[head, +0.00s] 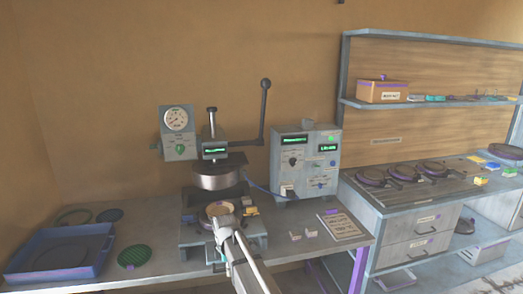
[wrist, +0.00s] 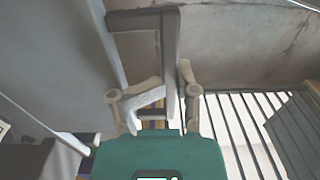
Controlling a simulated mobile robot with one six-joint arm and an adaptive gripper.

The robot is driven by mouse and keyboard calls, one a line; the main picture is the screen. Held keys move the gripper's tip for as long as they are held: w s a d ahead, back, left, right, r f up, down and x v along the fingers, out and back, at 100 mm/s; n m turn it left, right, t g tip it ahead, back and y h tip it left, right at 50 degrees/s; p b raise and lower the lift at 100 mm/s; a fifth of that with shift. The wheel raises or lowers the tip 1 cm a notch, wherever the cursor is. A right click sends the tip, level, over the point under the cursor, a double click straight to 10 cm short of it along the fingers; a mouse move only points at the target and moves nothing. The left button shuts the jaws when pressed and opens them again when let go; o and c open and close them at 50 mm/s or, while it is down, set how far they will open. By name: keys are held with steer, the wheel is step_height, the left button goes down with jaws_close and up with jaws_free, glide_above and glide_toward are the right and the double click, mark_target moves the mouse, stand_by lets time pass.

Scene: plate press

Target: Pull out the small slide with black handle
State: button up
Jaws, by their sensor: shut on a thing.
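The press (head: 217,175) stands on the workbench, with a gauge and a long lever. The small slide (head: 216,207) is low at its front, bearing a round tan piece. Its black handle is hidden behind my gripper in the head view. My gripper (head: 222,225) reaches to the front of the slide from the lower right. In the wrist view, my gripper (wrist: 171,82) has its fingers on both sides of a grey bar (wrist: 170,55), apparently the slide's handle. The fingertips seem closed on it, and their exact contact is hard to see.
A control box (head: 305,160) stands right of the press. A blue tray (head: 62,255) and a green disc (head: 132,254) lie at the left. Small white blocks (head: 303,234) and a labelled sheet (head: 341,224) lie right of the press. The bench's front edge is close.

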steer(key=s+d, duration=0.1)
steer(key=s, duration=0.5)
steer(key=shift+s+d, duration=0.15)
steer(key=shift+d, duration=0.1)
stand_by(2.8)
stand_by(0.4)
steer(key=o, duration=1.3)
steer(key=shift+r, duration=0.2)
steer(key=shift+r+p, duration=4.35)
steer(key=shift+p, duration=0.2)
steer(key=shift+s, duration=0.15)
